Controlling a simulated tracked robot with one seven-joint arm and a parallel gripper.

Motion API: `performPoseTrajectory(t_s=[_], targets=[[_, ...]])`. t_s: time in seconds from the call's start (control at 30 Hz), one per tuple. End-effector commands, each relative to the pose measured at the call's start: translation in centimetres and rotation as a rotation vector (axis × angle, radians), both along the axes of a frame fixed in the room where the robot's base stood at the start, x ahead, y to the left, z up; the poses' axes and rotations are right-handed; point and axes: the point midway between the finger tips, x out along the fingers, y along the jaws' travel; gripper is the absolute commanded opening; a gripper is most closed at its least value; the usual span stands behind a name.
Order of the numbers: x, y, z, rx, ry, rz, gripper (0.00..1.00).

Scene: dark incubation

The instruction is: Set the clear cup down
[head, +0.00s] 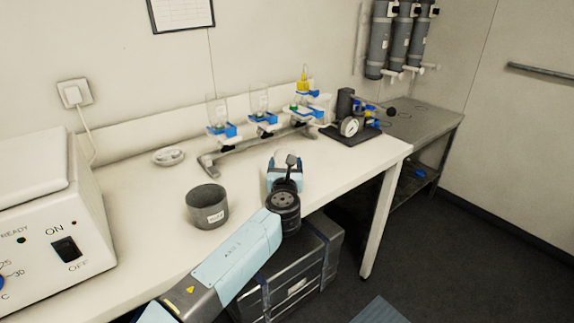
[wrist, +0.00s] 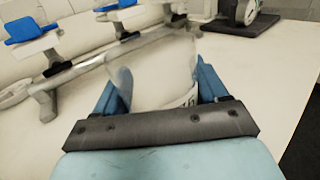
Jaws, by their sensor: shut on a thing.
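The clear cup (wrist: 155,72) is between the two blue fingers of my gripper (wrist: 160,85) in the wrist view, and the fingers are shut on it. It is see-through, looks close to upright and has a small dark mark low on its right side. In the head view my gripper (head: 284,168) is over the front part of the white bench (head: 338,158), and my wrist hides most of the cup there. I cannot tell whether the cup's base touches the bench.
A grey pot (head: 207,207) with a label stands left of my gripper. Behind is a rack (head: 240,150) with blue clamps and glassware. A gauge on a dark base (head: 349,128) stands back right. A white dish (head: 168,156) and a control box (head: 50,215) are left.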

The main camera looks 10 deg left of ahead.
Motion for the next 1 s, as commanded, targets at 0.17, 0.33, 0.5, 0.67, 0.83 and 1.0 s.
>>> performPoseTrajectory(t_s=[0.17,0.33,0.5,0.67,0.83,1.0], targets=[[0.0,-0.1,-0.2,0.000,0.000,0.000,0.79],[0.0,-0.1,-0.1,0.000,0.000,0.000,0.95],[0.0,0.0,-0.1,0.000,0.000,0.001,0.98],[0.0,0.0,0.0,0.001,0.000,0.001,0.98],[-1.6,-0.2,0.0,-0.001,0.000,0.002,0.98],[-4.4,-0.7,0.0,0.000,0.000,0.004,0.98]])
